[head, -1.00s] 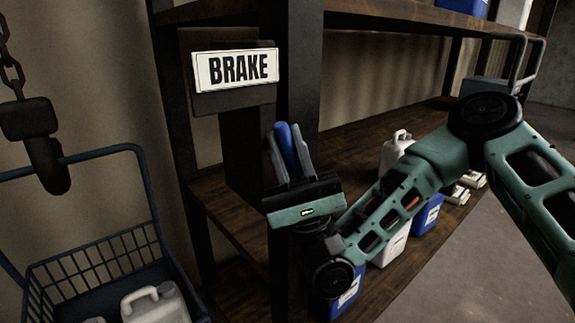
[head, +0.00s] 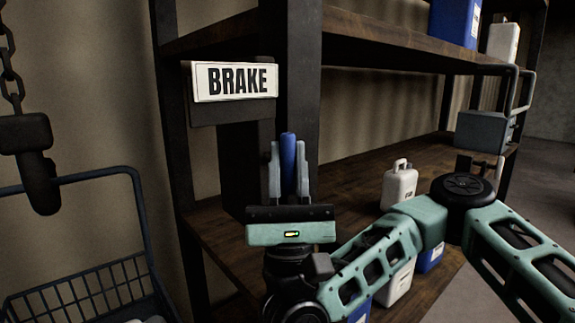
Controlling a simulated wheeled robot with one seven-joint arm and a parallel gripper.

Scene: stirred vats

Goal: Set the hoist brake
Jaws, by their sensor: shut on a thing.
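The brake's blue handle (head: 288,160) stands upright in front of the dark shelf post, below and right of the white BRAKE sign (head: 236,81). My gripper (head: 288,170) is shut on the blue handle, with one grey finger on each side of it. The handle's lower end and its pivot are hidden behind my gripper body. A dark box-like housing (head: 238,165) shows below the sign, to the left of the handle.
A wooden shelf rack (head: 350,165) stands behind, with a white jug (head: 399,185) on its lower board and a blue container (head: 455,20) above. At left, a hoist chain with a hook (head: 40,180) hangs over a wire basket (head: 85,285).

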